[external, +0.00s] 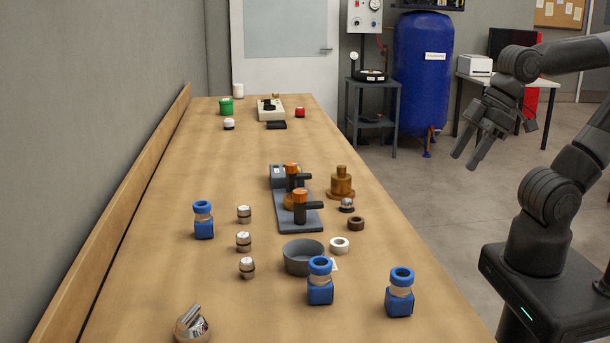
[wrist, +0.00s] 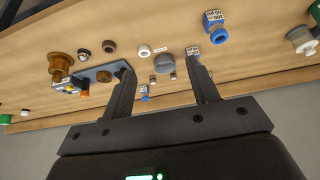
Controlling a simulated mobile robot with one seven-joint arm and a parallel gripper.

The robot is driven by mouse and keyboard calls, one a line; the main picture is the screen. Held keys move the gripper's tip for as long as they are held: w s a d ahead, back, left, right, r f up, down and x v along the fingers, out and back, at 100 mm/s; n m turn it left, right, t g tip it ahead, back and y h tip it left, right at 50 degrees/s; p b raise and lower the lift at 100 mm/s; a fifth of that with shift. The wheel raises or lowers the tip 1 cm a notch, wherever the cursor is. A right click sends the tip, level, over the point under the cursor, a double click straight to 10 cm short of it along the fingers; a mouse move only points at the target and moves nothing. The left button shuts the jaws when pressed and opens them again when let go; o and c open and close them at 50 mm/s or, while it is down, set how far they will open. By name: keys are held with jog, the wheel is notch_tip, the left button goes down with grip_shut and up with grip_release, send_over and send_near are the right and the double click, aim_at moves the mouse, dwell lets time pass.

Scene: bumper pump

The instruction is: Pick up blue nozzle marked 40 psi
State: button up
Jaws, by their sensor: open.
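Three blue nozzles with tan middles stand upright on the wooden bench: one at the left (external: 204,229), one at the front centre (external: 320,293) and one at the front right (external: 400,304). In the wrist view, blue nozzles show at the top right (wrist: 214,22), beside the right finger (wrist: 193,55) and, smaller, between the fingers (wrist: 144,93). Their white labels are too small to read surely, so I cannot tell which is marked 40 psi. My gripper (external: 464,161) is open and empty, raised off the bench's right side, apart from all nozzles; its fingers also show in the wrist view (wrist: 161,68).
The bench (external: 150,270) holds a grey bowl (external: 303,258), a grey fixture with orange-topped parts (external: 300,215), a brass part (external: 341,184), several small capped fittings (external: 243,240) and a round container (external: 192,325). A blue tank (external: 423,80) stands behind. The bench's middle far stretch is clear.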

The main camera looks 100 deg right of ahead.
jog(key=o, duration=0.3)
jog(key=g, duration=0.1)
send_over(320, 282)
jog(key=s+d, duration=0.1)
jog(key=s, duration=0.4)
notch_tip(320, 282, down, 12)
jog(key=x, duration=0.7)
jog(key=d+x, duration=0.1)
jog(key=x, duration=0.3)
jog(key=shift+w, duration=0.15)
jog(key=c, duration=1.2)
